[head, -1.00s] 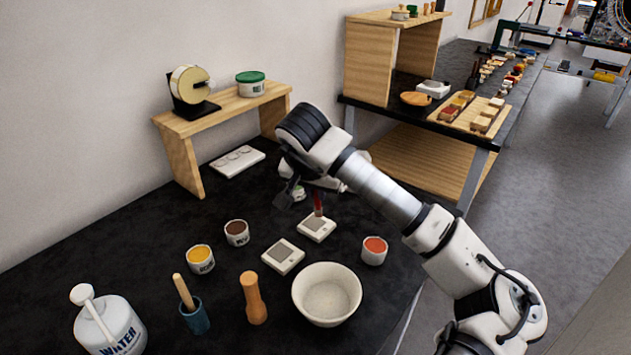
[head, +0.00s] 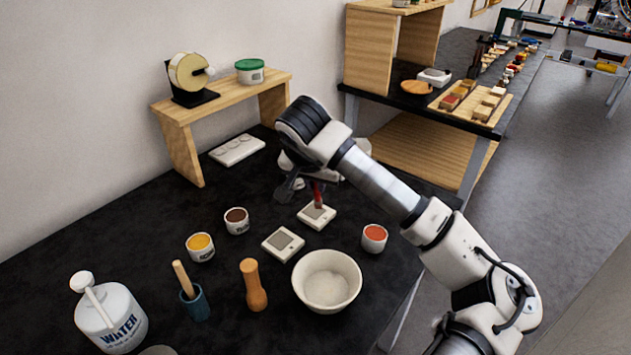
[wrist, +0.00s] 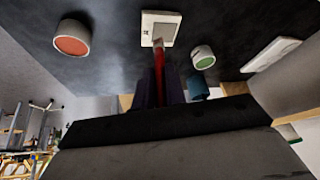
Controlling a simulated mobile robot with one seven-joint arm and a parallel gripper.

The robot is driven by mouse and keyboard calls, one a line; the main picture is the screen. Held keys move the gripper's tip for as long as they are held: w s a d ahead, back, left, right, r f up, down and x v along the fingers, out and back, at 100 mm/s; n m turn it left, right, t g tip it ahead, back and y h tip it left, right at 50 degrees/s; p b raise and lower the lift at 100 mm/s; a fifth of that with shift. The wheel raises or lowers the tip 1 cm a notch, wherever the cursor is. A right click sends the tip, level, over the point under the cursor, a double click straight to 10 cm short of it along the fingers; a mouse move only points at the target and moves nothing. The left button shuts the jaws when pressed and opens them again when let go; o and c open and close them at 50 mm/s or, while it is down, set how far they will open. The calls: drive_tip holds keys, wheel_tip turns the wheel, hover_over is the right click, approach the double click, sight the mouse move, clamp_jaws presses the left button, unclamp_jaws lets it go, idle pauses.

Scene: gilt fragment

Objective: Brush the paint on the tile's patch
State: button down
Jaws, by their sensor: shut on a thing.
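My gripper (head: 314,184) is shut on a red-handled brush (head: 319,197), which points down at the farther of two pale square tiles (head: 328,219). In the wrist view, the brush (wrist: 159,65) runs out between the dark fingers, its tip overlapping the near edge of the grey patch on the tile (wrist: 148,28). I cannot tell whether the bristles touch the patch. No paint stroke is clear there. The nearer tile (head: 283,244) also has a grey patch. Pots of orange-red paint (head: 374,237), yellow paint (head: 200,246) and brown paint (head: 237,220) stand around the tiles.
A white bowl (head: 327,282), a wooden pestle-like tool (head: 252,284), a blue cup with a stick (head: 195,303) and a water jug (head: 108,318) stand in front. A green pot (wrist: 203,58) stands near the tile. A wooden shelf (head: 181,155) stands behind. Dark table is clear at left.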

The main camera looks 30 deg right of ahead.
drive_tip(key=shift+f+b, duration=0.95)
drive_tip(key=shift+b, duration=0.05)
drive_tip(key=shift+w+r, duration=0.1)
